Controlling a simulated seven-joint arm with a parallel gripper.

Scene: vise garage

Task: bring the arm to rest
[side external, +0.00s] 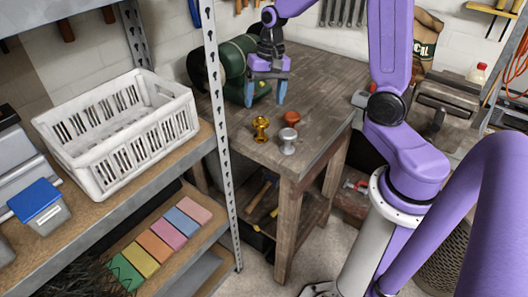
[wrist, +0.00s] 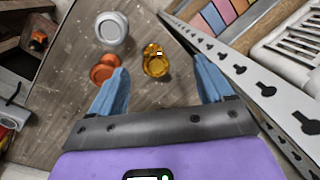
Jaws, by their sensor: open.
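My gripper (side external: 265,92) hangs above the wooden workbench (side external: 325,95), blue fingertips pointing down. It is open and empty, and its fingers (wrist: 160,88) are spread wide in the wrist view. A gold knob-like piece (side external: 261,129) stands on the bench just in front of the gripper; it also shows between and beyond the fingers in the wrist view (wrist: 155,62). An orange piece (side external: 292,118) and a silver piece (side external: 288,141) stand beside it. In the wrist view the orange piece (wrist: 103,70) is partly hidden by the left finger, and the silver piece (wrist: 112,28) is farther off.
A green machine (side external: 238,62) stands on the bench behind my gripper. A metal shelf post (side external: 215,90) rises at the bench's left. A white crate (side external: 120,130) sits on the shelf. A grey vise (side external: 445,98) is at the right. The bench's right part is clear.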

